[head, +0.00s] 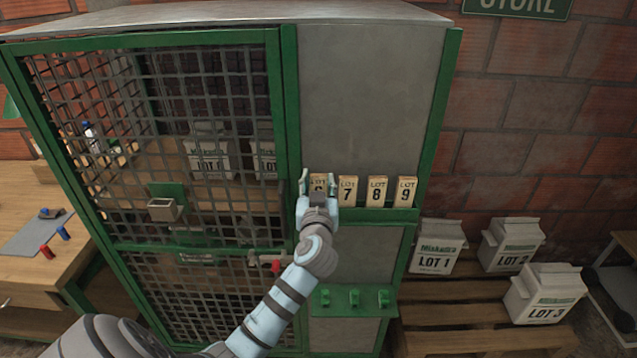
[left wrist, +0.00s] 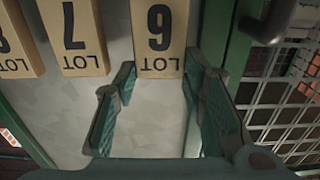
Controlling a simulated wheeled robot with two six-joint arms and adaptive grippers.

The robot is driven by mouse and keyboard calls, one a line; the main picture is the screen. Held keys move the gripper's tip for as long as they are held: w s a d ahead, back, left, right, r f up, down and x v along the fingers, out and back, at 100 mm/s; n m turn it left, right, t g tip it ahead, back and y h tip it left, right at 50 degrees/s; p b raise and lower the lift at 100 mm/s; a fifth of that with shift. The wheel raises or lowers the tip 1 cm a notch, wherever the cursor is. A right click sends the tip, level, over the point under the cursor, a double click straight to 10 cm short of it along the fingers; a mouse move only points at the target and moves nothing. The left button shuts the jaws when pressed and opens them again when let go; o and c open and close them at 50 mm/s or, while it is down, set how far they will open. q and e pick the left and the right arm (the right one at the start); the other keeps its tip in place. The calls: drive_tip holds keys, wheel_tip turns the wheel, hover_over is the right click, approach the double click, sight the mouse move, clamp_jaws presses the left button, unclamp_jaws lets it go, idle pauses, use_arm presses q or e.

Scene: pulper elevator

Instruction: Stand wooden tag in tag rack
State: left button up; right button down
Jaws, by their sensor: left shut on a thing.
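The wooden tag marked LOT 6 (head: 319,178) is at the left end of the row of tags on the cabinet's right-hand panel. My left gripper (head: 318,184) is shut on this tag, with one finger on each side. In the left wrist view the tag (left wrist: 160,28) appears upside down, its LOT end between the fingertips (left wrist: 162,70). The green tag rack (head: 385,214) is a ledge below the row. Tags LOT 7 (head: 347,190), LOT 8 (head: 376,191) and LOT 9 (head: 406,190) stand upright on it. Whether LOT 6's foot touches the rack is hidden. My right gripper is out of view.
Left of the panel is a green mesh door (head: 190,150). White lot boxes (head: 437,247) stand on a pallet at right. A wooden table (head: 60,270) is at left.

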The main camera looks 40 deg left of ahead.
use_arm(q)
drive_tip(key=shift+f, duration=0.2)
drive_tip(key=o, duration=1.3)
drive_tip(key=shift+o, duration=0.2)
drive_tip(key=v, duration=1.2)
drive_tip(key=w+d+f+m+g+h, duration=0.1)
drive_tip(key=w+d+f+m+h, duration=0.2)
drive_tip(key=f, duration=0.6)
drive_tip(key=w+d+f+m+h, duration=0.1)
drive_tip(key=d+f+m+h, duration=0.25)
drive_tip(key=f, duration=0.65)
drive_tip(key=s+d+f+m+g+h, duration=0.15)
drive_tip(key=s+f, duration=0.25)
drive_tip(key=f, duration=0.5)
drive_tip(key=s+d+f+m+g+h, duration=0.1)
drive_tip(key=s+d+f+g, duration=0.2)
drive_tip(key=f, duration=0.5)
drive_tip(key=s+a+f+g+h, duration=0.1)
drive_tip(key=s+f+g, duration=0.2)
drive_tip(key=s+f, duration=1)
drive_tip(key=s+a+f+g, duration=0.1)
drive_tip(key=s+f+g, duration=0.1)
drive_tip(key=s, duration=0.9)
drive_tip(key=s+a+f+n+g, duration=0.1)
drive_tip(key=s+f, duration=0.3)
drive_tip(key=s, duration=0.8)
drive_tip(key=shift+a+g, duration=0.65)
drive_tip(key=shift+g, duration=0.2)
